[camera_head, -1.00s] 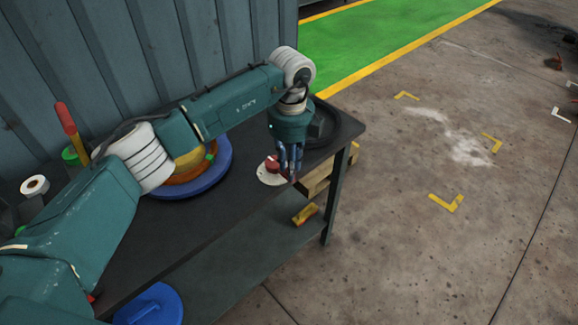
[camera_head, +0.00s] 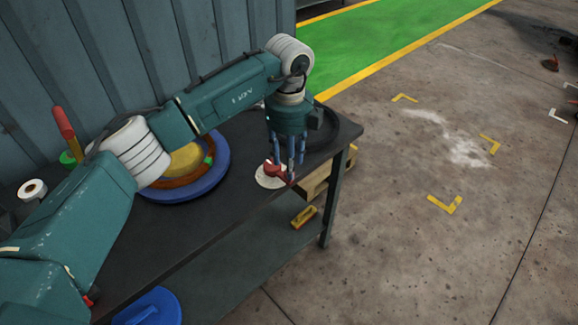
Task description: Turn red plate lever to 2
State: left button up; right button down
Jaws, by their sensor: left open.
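The red lever (camera_head: 274,170) sits on a round pale plate (camera_head: 268,181) near the right front edge of the dark workbench. My left gripper (camera_head: 288,170) points down right at the lever, its blue fingers spread and open. The fingers hide part of the lever, and I cannot tell whether they touch it. The number marks on the plate are too small to read. My right gripper is not in view.
A large blue disc (camera_head: 222,172) with orange and yellow parts lies behind my left arm. A black ring (camera_head: 345,131) lies at the bench's right end. A white tape roll (camera_head: 32,189) is at left. The lower shelf holds a yellow object (camera_head: 304,216).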

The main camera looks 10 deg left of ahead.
pick_arm(q)
notch_tip(320, 180, up, 9)
dwell(0.3)
dwell(0.4)
